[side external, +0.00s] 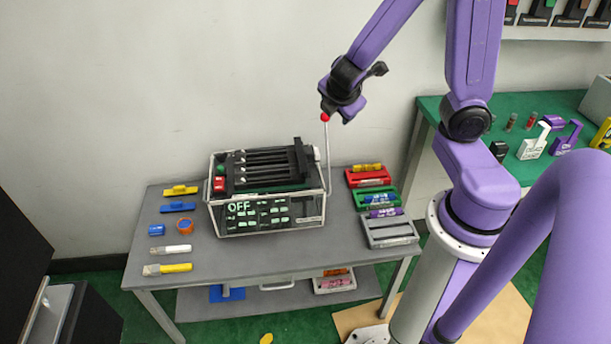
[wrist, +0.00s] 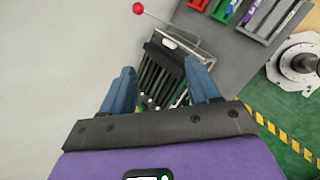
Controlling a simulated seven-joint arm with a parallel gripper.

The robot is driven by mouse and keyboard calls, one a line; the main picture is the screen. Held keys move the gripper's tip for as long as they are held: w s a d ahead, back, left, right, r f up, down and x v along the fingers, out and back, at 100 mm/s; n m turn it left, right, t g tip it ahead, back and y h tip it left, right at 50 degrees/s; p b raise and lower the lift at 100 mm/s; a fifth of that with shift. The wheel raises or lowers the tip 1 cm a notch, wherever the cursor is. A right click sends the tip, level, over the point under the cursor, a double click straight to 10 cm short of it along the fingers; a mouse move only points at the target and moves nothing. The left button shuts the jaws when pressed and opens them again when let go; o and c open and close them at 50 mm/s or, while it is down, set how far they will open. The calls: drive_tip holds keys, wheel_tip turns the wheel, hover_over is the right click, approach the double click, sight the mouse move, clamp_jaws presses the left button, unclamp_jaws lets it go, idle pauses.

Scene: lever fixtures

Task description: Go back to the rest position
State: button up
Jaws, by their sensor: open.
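My gripper (side external: 343,98) is raised above the right end of the fixture in the side view. In the wrist view its two blue fingers (wrist: 161,72) are apart with nothing held between them. The fixture (side external: 268,216) is a clear-walled box with dark bars on top and a front panel reading OFF; it also shows in the wrist view (wrist: 160,75). Its lever (side external: 327,150) stands upright at the right side, tipped with a red ball (side external: 325,117). The ball (wrist: 138,8) lies beyond the fingertips in the wrist view. In the side view ball and gripper look close; contact is unclear.
The grey table (side external: 225,258) holds markers and small parts at the left. Red (side external: 370,177), green (side external: 376,199) and grey (side external: 390,231) trays stand at the right. A green bench (side external: 530,170) with tools is at the far right. The air left of my gripper is clear.

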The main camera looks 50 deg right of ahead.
drive_tip(key=s+a+r+m+g+y, duration=0.1)
drive_tip(key=s+a+g+y, duration=0.1)
drive_tip(key=s+a, duration=0.5)
drive_tip(key=s+a+r+m+g+y, duration=0.2)
drive_tip(key=s+a+y, duration=0.3)
drive_tip(key=s, duration=0.6)
drive_tip(key=shift+s+a+g, duration=0.35)
drive_tip(key=shift+a+g, duration=0.05)
drive_tip(key=shift+a, duration=0.6)
